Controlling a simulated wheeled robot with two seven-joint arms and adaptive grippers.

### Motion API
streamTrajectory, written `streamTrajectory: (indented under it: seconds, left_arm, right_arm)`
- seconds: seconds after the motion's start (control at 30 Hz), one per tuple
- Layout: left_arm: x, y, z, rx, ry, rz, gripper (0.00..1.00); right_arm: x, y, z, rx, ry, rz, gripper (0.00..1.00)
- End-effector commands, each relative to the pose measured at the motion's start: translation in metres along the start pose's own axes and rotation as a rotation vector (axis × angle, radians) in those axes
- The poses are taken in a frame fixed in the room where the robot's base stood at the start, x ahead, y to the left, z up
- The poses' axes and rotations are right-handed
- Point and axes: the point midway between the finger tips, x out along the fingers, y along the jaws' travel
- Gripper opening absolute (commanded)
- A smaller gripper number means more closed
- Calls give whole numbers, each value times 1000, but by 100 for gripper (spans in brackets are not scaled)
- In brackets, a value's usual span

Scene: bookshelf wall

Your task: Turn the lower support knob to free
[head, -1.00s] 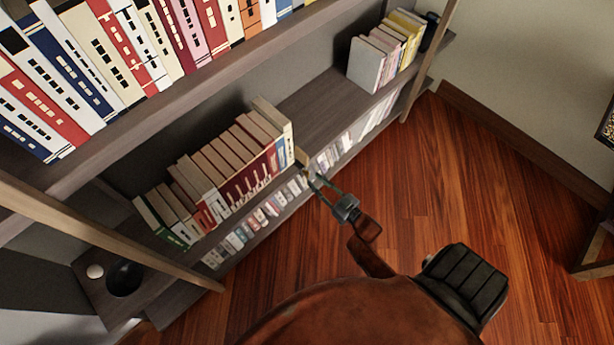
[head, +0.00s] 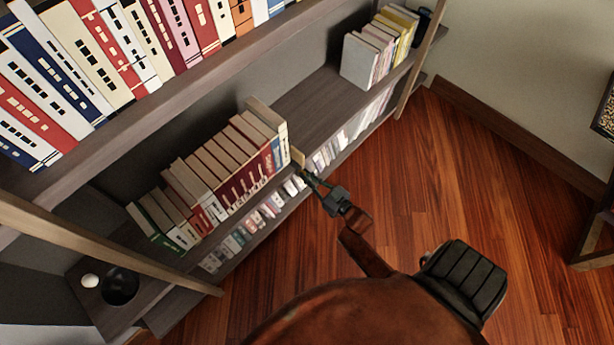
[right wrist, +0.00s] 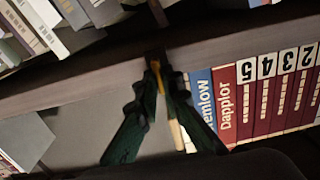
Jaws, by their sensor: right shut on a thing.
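My right gripper (head: 303,172) reaches the front edge of the lower shelf (head: 314,107), at the right end of a row of books. In the right wrist view its dark green fingers (right wrist: 157,70) converge on a small part at the shelf edge. The fingers are shut on this part, which I take to be the lower support knob. A bit of yellow (right wrist: 155,66) shows between the fingertips. The knob is mostly hidden and its turn position cannot be read. My left gripper is not in view.
Red and blue books (right wrist: 235,100) stand close beside the fingers. A slanted wooden post (head: 110,240) crosses the shelf at left. A black bowl (head: 120,286) and a white ball (head: 90,281) sit at lower left. The wooden floor (head: 440,175) at right is clear.

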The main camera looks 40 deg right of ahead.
Motion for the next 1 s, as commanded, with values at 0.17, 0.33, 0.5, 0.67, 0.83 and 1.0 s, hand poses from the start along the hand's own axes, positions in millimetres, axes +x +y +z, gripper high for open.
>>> streamTrajectory:
  seconds: [0.17,0.33,0.5,0.67,0.83,1.0]
  left_arm:
    - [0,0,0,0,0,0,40]
    - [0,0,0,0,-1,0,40]
    - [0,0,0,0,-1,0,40]
    - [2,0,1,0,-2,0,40]
    - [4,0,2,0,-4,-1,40]
    - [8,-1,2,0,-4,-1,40]
  right_arm:
    - [0,0,0,0,0,0,0]
    - [0,0,0,-1,0,0,0]
    - [1,0,0,-18,1,0,0]
    - [1,-1,-1,-77,1,0,0]
    - [1,-1,-1,-192,1,0,0]
    - [1,-2,0,-345,1,0,0]
